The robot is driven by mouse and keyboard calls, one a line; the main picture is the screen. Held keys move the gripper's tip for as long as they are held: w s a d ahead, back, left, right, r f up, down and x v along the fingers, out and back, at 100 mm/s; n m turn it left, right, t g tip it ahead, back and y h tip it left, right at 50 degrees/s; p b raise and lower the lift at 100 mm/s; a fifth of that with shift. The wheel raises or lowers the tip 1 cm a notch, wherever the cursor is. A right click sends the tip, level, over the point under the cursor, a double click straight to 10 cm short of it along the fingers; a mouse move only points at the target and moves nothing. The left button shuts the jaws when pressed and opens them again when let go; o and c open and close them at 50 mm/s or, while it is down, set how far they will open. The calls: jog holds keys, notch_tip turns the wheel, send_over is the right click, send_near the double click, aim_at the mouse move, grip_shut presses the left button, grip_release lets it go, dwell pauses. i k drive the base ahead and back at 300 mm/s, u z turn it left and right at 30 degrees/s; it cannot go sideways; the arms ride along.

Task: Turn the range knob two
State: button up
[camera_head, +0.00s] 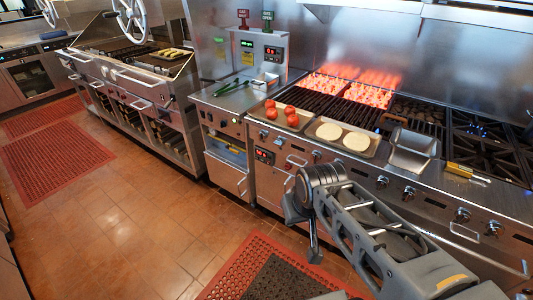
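Several round range knobs run along the steel front panel of the range (435,203). A knob (382,182) sits just right of my arm's upper joint, another knob (409,192) is to its right, and two more (462,214) (493,228) are farther right. A smaller knob (316,155) shows left of these, above my arm. No readable label shows which is knob two. My arm rises from the lower right and bends in front of the range. Its end is folded and partly hidden behind the links, so the fingers and any contact cannot be made out.
Flames burn on the char grill (350,90). Trays hold tomatoes (292,117) and flatbreads (329,131). A steel pan (411,150) and a yellow-handled tool (459,169) lie near the front edge. A rail (450,240) runs along the range front. The tiled floor (150,235) at left is open.

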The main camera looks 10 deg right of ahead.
aim_at(279, 142)
jog(key=u, duration=0.4)
jog(key=k, duration=0.95)
jog(key=u, duration=0.95)
jog(key=i, duration=1)
jog(key=z, duration=0.65)
jog(key=i, duration=1.05)
jog(key=z, duration=0.85)
